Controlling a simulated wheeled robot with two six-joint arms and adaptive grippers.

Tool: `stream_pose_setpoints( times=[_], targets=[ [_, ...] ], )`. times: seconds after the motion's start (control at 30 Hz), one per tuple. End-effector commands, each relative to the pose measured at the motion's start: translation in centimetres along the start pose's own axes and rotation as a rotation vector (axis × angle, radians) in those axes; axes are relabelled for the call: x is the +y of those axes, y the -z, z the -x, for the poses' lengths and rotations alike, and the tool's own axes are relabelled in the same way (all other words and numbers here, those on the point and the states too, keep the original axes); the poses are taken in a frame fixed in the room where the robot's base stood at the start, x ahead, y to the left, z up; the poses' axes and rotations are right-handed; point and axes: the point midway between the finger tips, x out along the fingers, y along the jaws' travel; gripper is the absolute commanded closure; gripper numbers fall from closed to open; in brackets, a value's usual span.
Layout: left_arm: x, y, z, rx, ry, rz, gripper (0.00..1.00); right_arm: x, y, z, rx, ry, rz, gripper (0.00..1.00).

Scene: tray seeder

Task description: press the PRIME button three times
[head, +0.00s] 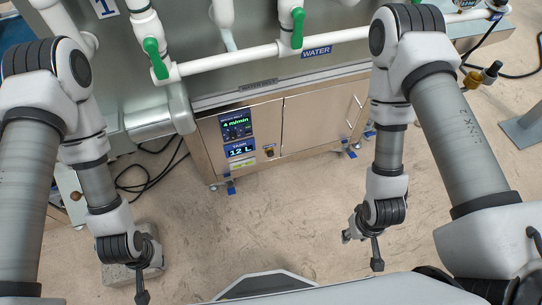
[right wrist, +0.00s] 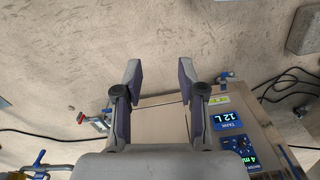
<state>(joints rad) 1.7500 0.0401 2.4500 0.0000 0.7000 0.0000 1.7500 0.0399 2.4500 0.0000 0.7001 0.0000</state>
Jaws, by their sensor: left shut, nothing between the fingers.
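The steel cabinet (head: 300,124) carries a lit display reading 4 m/min (head: 236,125) and a TANK 12 L display (head: 240,149). I cannot read a PRIME label on anything. My left gripper (head: 142,288) is shut and empty, low at the bottom left, apart from the cabinet. My right gripper (head: 362,250) hangs above the floor, right of and in front of the cabinet. In the right wrist view its two fingers (right wrist: 159,80) are spread with nothing between them; both displays show there at lower right.
White water pipes (head: 230,60) with green valve handles (head: 156,58) run above the cabinet. Black cables (head: 150,178) lie on the floor left of it. A grey block (head: 118,275) stands by my left gripper. The floor (head: 270,225) before the cabinet is clear.

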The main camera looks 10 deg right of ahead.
Motion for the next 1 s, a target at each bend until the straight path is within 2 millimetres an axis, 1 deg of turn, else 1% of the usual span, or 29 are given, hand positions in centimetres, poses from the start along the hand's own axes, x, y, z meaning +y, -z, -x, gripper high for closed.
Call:
stream_pose_setpoints(
  times=[0.03, 0.07, 0.1, 0.13, 1.0],
  targets=[
    [0.00, 0.00, 0.00, 0.000, 0.000, 0.000, 1.00, 0.00, 0.00, 0.00, 0.000, 0.000, 0.000, 0.71],
    [0.00, 0.00, 0.00, 0.000, 0.000, 0.000, 1.00, 0.00, 0.00, 0.00, 0.000, 0.000, 0.000, 0.81],
    [0.00, 0.00, 0.00, 0.000, 0.000, 0.000, 1.00, 0.00, 0.00, 0.00, 0.000, 0.000, 0.000, 0.95],
    [0.00, 0.00, 0.00, 0.000, 0.000, 0.000, 1.00, 0.00, 0.00, 0.00, 0.000, 0.000, 0.000, 1.00],
    [0.00, 0.00, 0.00, 0.000, 0.000, 0.000, 1.00, 0.00, 0.00, 0.00, 0.000, 0.000, 0.000, 1.00]
  ],
)
